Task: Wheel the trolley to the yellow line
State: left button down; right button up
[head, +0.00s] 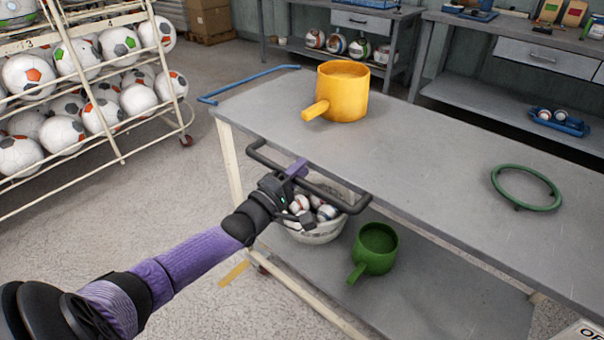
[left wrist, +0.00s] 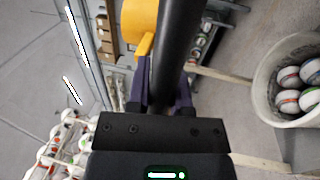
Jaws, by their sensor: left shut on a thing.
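The trolley has a grey top (head: 420,150), pale legs and a lower shelf (head: 430,290). Its dark bar handle (head: 335,199) sticks out on the near left side. My left gripper (head: 297,171) is shut on this handle. In the left wrist view the handle (left wrist: 181,45) runs between the purple fingers (left wrist: 166,95). A short yellow strip (head: 234,274) lies on the floor left of the trolley's near leg; the rest of any line is hidden or out of view. My right gripper is not in view.
An orange-yellow mug (head: 343,92) and a green ring (head: 526,187) are on the trolley's top. A white basket of balls (head: 318,232) and a green mug (head: 375,248) are below. A ball rack (head: 82,90) stands left; benches (head: 500,50) stand behind. Floor between rack and trolley is clear.

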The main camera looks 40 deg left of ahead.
pick_arm(q)
jog(key=shift+a, duration=0.1)
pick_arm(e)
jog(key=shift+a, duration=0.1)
pick_arm(q)
jog(key=c, duration=0.6)
grip_release()
jog(key=shift+o, duration=0.3)
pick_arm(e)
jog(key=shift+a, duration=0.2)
pick_arm(q)
jog(key=shift+s, duration=0.1)
jog(key=s+f+p, duration=0.2)
jog(key=s+p, duration=0.1)
jog(key=s, duration=0.6)
jog(key=shift+s+a+p, duration=0.2)
jog(key=shift+s+p, duration=0.1)
jog(key=shift+p, duration=0.05)
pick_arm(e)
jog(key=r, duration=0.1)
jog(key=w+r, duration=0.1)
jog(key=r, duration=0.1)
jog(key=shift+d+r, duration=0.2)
